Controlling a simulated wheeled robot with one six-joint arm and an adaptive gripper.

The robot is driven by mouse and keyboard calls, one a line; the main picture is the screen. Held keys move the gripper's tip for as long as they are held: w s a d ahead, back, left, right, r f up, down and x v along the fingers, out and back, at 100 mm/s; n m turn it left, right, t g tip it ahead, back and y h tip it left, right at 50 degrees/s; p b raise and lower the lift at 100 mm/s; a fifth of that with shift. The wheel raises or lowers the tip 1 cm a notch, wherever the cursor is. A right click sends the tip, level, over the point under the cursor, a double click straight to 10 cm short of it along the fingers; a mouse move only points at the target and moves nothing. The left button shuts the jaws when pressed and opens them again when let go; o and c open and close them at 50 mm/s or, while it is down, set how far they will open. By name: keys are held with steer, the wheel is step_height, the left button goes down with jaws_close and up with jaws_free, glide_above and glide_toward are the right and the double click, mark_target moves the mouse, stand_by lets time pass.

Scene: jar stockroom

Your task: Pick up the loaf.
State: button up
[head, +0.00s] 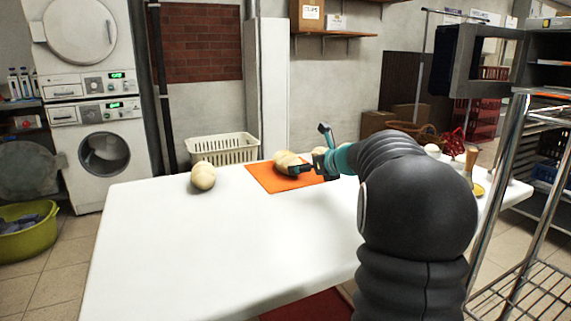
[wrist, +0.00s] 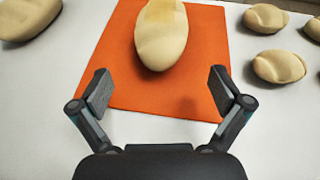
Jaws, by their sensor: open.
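A pale tan loaf (wrist: 161,35) lies on an orange mat (wrist: 120,50) in the wrist view. In the head view the loaf (head: 287,161) shows on the mat (head: 262,178), partly behind my gripper. My gripper (wrist: 158,90) is open and empty, its two fingers spread to either side of the loaf's near end. The loaf lies ahead of the fingertips, roughly centred between them. In the head view my gripper (head: 314,150) is at the mat's right part. Whether the fingers are level with the loaf I cannot tell.
Another loaf (head: 203,176) lies left of the mat on the white table (head: 190,250). Several smaller rolls (wrist: 279,66) lie to the right of the mat. A cream basket (head: 222,149) stands behind the table. A metal rack (head: 520,200) stands at the right.

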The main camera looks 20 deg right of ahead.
mark_target(290, 163)
steer(key=x, duration=0.3)
steer(key=shift+w+f, duration=0.15)
steer(key=shift+w, duration=0.15)
steer(key=shift+w+r+p+x, duration=0.1)
steer(key=shift+r+x, duration=0.1)
steer(key=shift+x, duration=0.75)
steer(key=shift+w+r+p+x, duration=0.1)
steer(key=shift+r+p+x, duration=0.1)
steer(key=shift+x, duration=0.7)
steer(key=shift+w+r+p+x, duration=0.1)
steer(key=shift+r+x, duration=0.1)
steer(key=shift+x, duration=0.75)
steer(key=shift+s, duration=0.1)
steer(key=shift+d, duration=0.1)
steer(key=c, duration=1.4)
steer(key=shift+o, duration=0.2)
steer(key=shift+r, duration=0.1)
